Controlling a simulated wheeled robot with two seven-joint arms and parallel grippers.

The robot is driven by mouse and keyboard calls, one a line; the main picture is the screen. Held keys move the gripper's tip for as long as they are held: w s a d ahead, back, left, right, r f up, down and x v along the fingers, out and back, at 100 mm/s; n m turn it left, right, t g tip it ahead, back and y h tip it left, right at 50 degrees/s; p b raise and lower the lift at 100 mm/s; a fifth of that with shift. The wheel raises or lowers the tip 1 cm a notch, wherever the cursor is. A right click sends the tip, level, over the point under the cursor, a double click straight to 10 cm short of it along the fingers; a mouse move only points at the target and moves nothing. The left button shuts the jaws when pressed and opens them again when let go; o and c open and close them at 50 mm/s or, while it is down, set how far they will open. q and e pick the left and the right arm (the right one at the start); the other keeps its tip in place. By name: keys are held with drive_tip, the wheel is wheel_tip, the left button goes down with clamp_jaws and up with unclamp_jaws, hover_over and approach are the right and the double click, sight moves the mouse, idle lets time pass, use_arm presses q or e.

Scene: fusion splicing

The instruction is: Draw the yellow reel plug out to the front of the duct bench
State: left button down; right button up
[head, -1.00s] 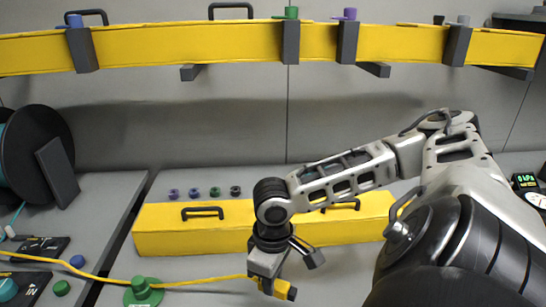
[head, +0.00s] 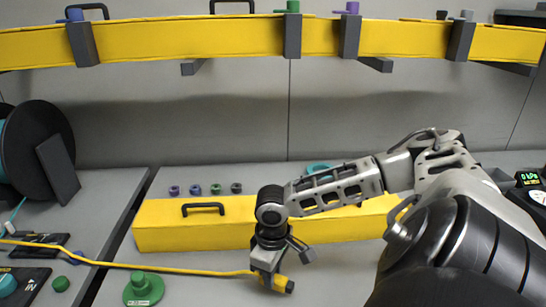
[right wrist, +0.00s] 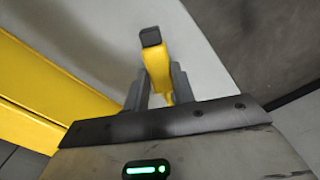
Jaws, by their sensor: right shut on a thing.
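My right gripper (head: 270,277) is at the front of the bench (head: 205,290), in front of the long yellow duct. It is shut on the yellow reel plug (head: 280,284), whose dark end points to the right in the head view. In the right wrist view the plug (right wrist: 157,66) stands out between the two grey fingers (right wrist: 160,92). A yellow cable (head: 160,268) runs from the plug leftward, past the green post, to the left edge of the picture. The left gripper is not in view.
The yellow duct (head: 165,228) with black handles lies behind the gripper. A green round-based post (head: 143,290) stands left of the gripper. A black reel (head: 35,145) stands at the far left. Another yellow duct (head: 200,40) hangs in grey brackets above.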

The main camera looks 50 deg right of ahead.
drive_tip(key=shift+w+d+f+b, duration=0.3)
drive_tip(key=shift+d+f, duration=0.1)
drive_tip(key=shift+f, duration=0.25)
drive_tip(key=shift+w+d+f+b, duration=0.15)
drive_tip(key=shift+w+d+f, duration=0.2)
drive_tip(key=shift+f, duration=0.25)
drive_tip(key=shift+w+d+f+b, duration=0.3)
drive_tip(key=shift+d+f, duration=0.1)
drive_tip(key=shift+f, duration=0.25)
drive_tip(key=o, duration=1)
drive_tip(key=shift+r, duration=0.1)
drive_tip(key=shift+c, duration=0.2)
wheel_tip(320, 180, up, 16)
drive_tip(key=p, duration=0.1)
